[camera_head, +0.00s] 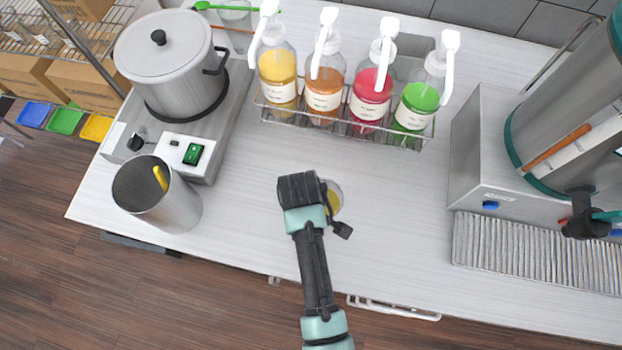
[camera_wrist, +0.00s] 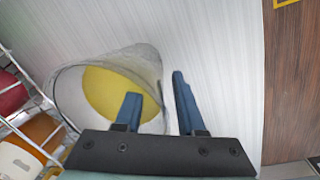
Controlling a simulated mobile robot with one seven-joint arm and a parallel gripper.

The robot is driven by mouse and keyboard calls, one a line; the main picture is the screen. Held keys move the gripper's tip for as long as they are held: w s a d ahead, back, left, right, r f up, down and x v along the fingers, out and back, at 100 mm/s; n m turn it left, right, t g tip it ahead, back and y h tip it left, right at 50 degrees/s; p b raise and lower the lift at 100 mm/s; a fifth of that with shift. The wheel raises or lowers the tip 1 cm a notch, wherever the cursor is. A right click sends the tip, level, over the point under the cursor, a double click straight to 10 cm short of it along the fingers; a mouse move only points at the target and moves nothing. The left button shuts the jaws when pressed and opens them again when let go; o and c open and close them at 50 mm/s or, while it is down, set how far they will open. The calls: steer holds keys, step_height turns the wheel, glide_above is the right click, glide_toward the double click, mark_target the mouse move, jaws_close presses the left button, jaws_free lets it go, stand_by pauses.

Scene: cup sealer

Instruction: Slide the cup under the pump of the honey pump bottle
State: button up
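A clear cup (camera_head: 336,197) with yellow contents stands on the counter, partly hidden by my arm in the head view. In the wrist view the cup (camera_wrist: 70,92) fills the left middle. My gripper (camera_wrist: 156,88) is open, its two blue fingers apart. The left finger overlaps the cup and the right finger is outside it, with the cup's right wall showing between them. I cannot tell whether they touch it. Pump bottles stand in a wire rack: yellow (camera_head: 279,72), orange (camera_head: 324,92), red (camera_head: 371,94) and green (camera_head: 416,104). Their labels are too small to read.
The wire rack (camera_head: 345,125) is at the back. A pot (camera_head: 185,85) on a burner and a steel container (camera_head: 165,200) with a yellow handle inside stand left. A steel machine (camera_head: 500,170) with a ribbed tray (camera_head: 530,250) stands right. Counter between cup and rack is clear.

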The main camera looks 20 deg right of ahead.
jaws_close()
stand_by(1.4)
